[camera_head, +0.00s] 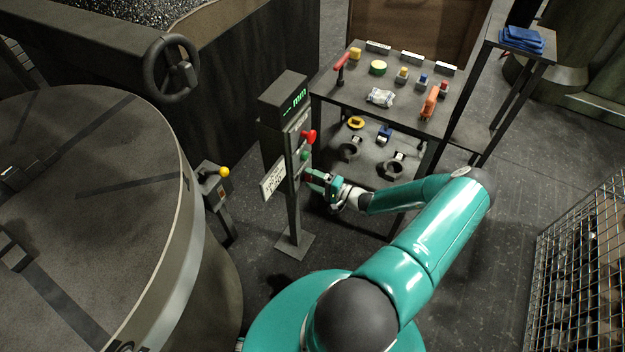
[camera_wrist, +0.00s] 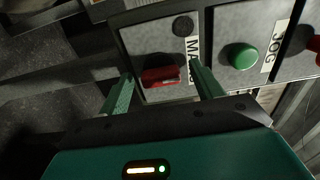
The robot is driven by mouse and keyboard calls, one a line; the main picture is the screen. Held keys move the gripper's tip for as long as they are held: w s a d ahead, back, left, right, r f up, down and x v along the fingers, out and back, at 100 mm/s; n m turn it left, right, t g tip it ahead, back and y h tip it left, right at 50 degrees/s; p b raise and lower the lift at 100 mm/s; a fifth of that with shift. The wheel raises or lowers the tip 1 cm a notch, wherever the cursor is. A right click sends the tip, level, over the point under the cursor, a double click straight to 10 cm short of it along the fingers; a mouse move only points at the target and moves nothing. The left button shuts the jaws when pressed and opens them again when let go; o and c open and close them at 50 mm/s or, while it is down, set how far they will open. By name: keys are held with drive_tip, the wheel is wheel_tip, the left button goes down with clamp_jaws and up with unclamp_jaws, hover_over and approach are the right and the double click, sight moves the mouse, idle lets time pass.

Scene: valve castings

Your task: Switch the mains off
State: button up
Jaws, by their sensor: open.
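The control pedestal (camera_head: 288,160) stands in the middle of the head view, with a lit green display on top. In the wrist view a red mains switch (camera_wrist: 160,77) sits on a grey plate (camera_wrist: 143,40), beside a label partly hidden by a finger and reading "MA". My gripper (camera_wrist: 161,70) is open, with one green finger on each side of the red switch. I cannot tell whether the fingers touch it. In the head view my gripper (camera_head: 307,177) is at the low part of the pedestal face, hiding the switch.
A green button (camera_wrist: 239,56) labelled JOG is right of the switch, and a red knob (camera_head: 309,136) is higher on the pedestal. A yellow-knobbed post (camera_head: 224,172) stands left. A table (camera_head: 402,114) with small parts is behind. A wire cage (camera_head: 585,260) is at right.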

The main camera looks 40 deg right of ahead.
drive_tip(key=v, duration=1.3)
drive_tip(key=shift+s, duration=0.3)
drive_tip(key=w+a+r+n+g, duration=0.25)
drive_tip(key=a+r+g, duration=0.3)
drive_tip(key=r, duration=0.35)
drive_tip(key=w+a+r+n+g, duration=0.2)
drive_tip(key=a+r+n+g, duration=0.3)
drive_tip(key=r, duration=0.4)
drive_tip(key=w+a+r+n+g, duration=0.3)
drive_tip(key=a+r+g, duration=0.2)
drive_tip(key=a+r, duration=0.3)
drive_tip(key=s+a+r+n+t+h, duration=0.1)
drive_tip(key=s+a+r+t+h, duration=0.1)
drive_tip(key=s+a+r, duration=0.3)
drive_tip(key=s+a+r+n+t+h, duration=0.2)
drive_tip(key=s+a+r+h, duration=0.2)
drive_tip(key=a+r, duration=0.8)
drive_tip(key=v, duration=0.5)
drive_tip(key=shift+r, duration=0.2)
